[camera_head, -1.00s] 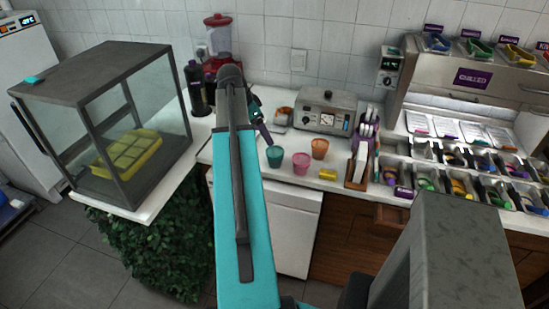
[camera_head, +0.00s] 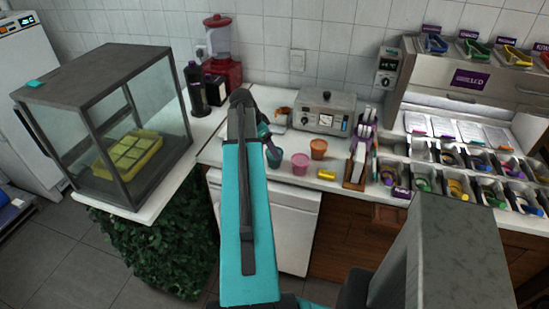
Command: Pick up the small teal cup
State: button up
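The small teal cup (camera_head: 274,158) stands on the white counter, at the left of a group of small cups. My gripper (camera_head: 269,145) points down at the cup from above and behind my arm. Its tip overlaps the cup's rim in the picture, and part of the cup is hidden. I cannot tell whether the fingers touch the cup or whether they are open or shut.
A pink cup (camera_head: 300,163) and an orange cup (camera_head: 318,148) stand right of the teal cup. A yellow block (camera_head: 327,175) lies near the counter's front. A grey appliance (camera_head: 323,112) is behind, a red blender (camera_head: 222,55) back left, topping bins (camera_head: 455,186) right.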

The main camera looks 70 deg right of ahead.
jog(key=shift+s, duration=0.1)
dwell(0.3)
jog(key=shift+p+x, duration=1.15)
jog(key=shift+x, duration=0.35)
jog(key=shift+p+x, duration=0.3)
jog(key=shift+x, duration=0.75)
jog(key=shift+s+a, duration=0.1)
jog(key=shift+s, duration=0.1)
jog(key=c, duration=1.1)
jog(key=shift+r, duration=0.15)
